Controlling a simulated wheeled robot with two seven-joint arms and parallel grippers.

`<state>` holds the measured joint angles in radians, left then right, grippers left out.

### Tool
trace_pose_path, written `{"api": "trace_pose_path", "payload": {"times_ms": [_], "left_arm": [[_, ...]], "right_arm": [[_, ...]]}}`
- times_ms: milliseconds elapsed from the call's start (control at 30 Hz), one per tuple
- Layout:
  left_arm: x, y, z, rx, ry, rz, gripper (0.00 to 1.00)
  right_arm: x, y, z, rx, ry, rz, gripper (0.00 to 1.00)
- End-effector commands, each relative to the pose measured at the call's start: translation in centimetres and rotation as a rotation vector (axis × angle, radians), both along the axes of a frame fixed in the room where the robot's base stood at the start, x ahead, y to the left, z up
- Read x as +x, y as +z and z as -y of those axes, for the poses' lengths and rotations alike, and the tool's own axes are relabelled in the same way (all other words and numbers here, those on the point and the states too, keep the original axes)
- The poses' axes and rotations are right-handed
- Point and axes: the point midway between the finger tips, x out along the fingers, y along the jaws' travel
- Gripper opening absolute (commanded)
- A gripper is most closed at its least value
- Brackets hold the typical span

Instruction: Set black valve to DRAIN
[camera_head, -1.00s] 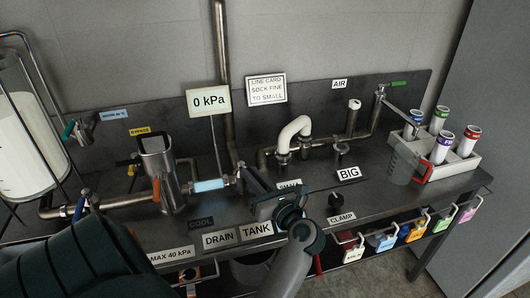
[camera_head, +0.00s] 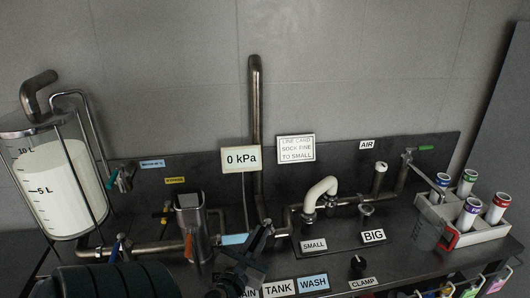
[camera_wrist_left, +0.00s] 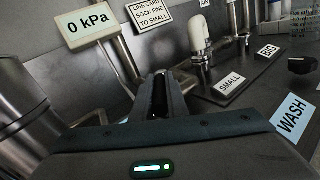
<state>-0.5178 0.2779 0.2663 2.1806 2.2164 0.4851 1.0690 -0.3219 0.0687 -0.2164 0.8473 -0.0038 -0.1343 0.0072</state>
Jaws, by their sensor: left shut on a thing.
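My left gripper (camera_head: 262,232) reaches to the pipe beside the light-blue section (camera_head: 235,239), behind the labels. In the left wrist view its fingers (camera_wrist_left: 160,95) are close together around a narrow dark piece, which I take to be the black valve's handle; the gripper hides most of the valve, so its pointing direction cannot be read. The DRAIN label (camera_head: 248,293) is partly covered by my gripper, with only its last letters showing. The TANK label (camera_head: 279,286) and WASH label (camera_head: 313,283) stand to its right. My right gripper is not in view.
A steel hopper (camera_head: 190,222) stands left of the gripper. The 0 kPa sign (camera_head: 241,159) and a tall pipe (camera_head: 256,120) rise behind. A white curved hose (camera_head: 318,192), a black CLAMP knob (camera_head: 357,265) and a bottle rack (camera_head: 485,237) are to the right. A milk tank (camera_head: 55,185) is far left.

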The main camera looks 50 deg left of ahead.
Motion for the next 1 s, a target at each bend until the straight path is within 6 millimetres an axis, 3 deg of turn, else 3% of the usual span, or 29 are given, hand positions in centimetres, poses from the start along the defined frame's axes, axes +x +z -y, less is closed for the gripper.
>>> {"api": "trace_pose_path", "payload": {"times_ms": [133, 433, 1000], "left_arm": [[-0.4, 0.0, -0.9, 0.006, -0.123, -0.003, 0.0], [-0.7, 0.0, -1.9, 0.003, -0.279, 0.0, 0.0], [-0.7, 0.0, -2.1, 0.0, -0.325, 0.002, 0.0]], "right_arm": [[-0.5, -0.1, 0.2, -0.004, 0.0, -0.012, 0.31], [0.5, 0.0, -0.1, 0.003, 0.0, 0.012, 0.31], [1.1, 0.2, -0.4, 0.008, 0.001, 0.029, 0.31]]}}
